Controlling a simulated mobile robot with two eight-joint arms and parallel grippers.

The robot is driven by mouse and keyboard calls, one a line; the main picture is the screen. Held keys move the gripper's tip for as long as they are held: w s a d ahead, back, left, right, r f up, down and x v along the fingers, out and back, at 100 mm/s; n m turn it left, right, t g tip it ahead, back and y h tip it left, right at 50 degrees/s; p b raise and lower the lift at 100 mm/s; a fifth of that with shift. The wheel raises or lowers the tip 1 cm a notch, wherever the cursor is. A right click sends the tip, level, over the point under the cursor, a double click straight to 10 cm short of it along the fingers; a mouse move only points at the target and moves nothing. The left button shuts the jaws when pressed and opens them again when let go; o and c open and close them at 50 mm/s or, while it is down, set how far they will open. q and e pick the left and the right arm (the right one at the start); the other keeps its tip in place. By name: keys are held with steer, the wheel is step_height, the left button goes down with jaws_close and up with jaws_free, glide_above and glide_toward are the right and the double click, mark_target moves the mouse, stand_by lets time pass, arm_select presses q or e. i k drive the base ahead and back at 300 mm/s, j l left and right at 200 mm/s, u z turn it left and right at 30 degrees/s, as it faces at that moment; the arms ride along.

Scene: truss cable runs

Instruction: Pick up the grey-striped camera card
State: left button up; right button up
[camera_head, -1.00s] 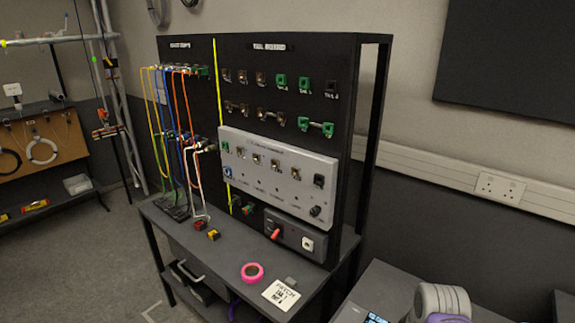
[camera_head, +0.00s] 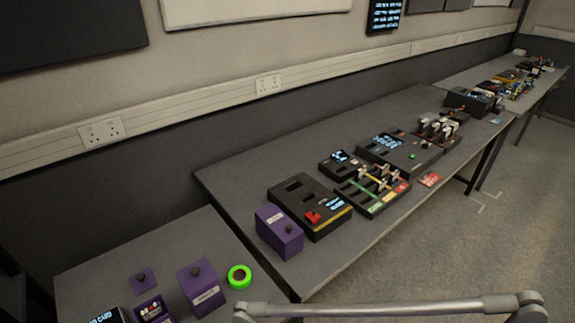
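I cannot make out a grey-striped camera card in the head view. A black box with a lit "CARD" label (camera_head: 108,316) is cut off at the bottom left edge. On the long table, a black slotted unit (camera_head: 309,207) has a red piece on top and a yellow strip. Beside it, a low rack (camera_head: 372,190) with green, yellow and red strips holds several upright pieces, too small to identify. Neither of my grippers is in view.
A purple box (camera_head: 279,231) stands at the long table's near end. The nearer table holds another purple box (camera_head: 201,287), a green tape roll (camera_head: 239,276) and a small purple piece (camera_head: 141,281). Floor (camera_head: 450,240) to the right is clear.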

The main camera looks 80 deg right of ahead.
mark_target(361, 174)
steer(key=z, duration=3.25)
steer(key=u, duration=1.95)
steer(key=z, duration=1.95)
steer(key=u, duration=0.2)
